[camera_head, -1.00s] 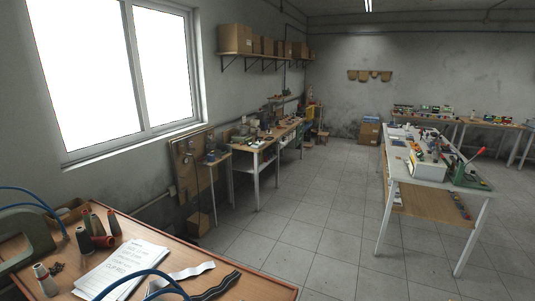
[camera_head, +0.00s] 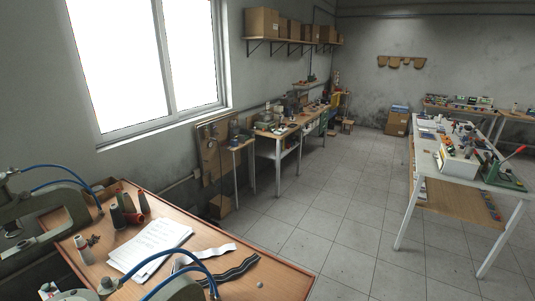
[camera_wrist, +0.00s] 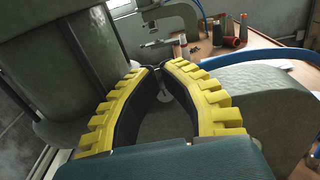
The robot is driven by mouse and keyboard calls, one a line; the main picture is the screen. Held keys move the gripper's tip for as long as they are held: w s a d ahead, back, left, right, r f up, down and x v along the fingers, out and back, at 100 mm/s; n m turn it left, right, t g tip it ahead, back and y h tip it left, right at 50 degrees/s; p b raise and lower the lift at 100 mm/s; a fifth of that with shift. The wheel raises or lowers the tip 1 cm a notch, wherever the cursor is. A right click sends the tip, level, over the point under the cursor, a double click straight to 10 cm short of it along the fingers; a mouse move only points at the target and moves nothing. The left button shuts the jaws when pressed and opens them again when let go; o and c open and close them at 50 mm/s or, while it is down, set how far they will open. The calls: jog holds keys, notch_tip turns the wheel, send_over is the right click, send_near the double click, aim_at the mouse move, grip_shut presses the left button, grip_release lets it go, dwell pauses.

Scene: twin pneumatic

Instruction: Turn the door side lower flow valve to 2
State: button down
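The door side lower flow valve cannot be made out for certain in either view. A grey-green machine (camera_head: 38,212) with a blue hose (camera_head: 55,183) stands at the left of the head view. Part of a second grey-green body shows at the bottom edge (camera_head: 180,290). My gripper (camera_wrist: 159,68) shows only in the wrist view, with yellow ribbed fingers and black inner pads. Its tips look close together with a narrow gap. A small pale rounded part (camera_wrist: 165,96) shows between the fingers; I cannot tell if they touch it. Large grey-green bodies flank the fingers.
A wooden table (camera_head: 292,272) holds papers (camera_head: 150,246), dark thread cones (camera_head: 127,212) and zip or ribbon strips (camera_head: 235,268). Blue hoses arch over its front. A white workbench (camera_head: 420,160) stands at the right. The tiled floor (camera_head: 330,210) between is clear.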

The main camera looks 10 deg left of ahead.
jog(key=shift+w+d+f+p, duration=0.2)
jog(key=shift+f+p, duration=0.05)
jog(key=shift+p, duration=0.3)
jog(key=r+p+v, duration=0.1)
jog(key=p+v, duration=0.3)
jog(key=v, duration=0.2)
dwell(0.4)
jog(key=shift+r, duration=0.1)
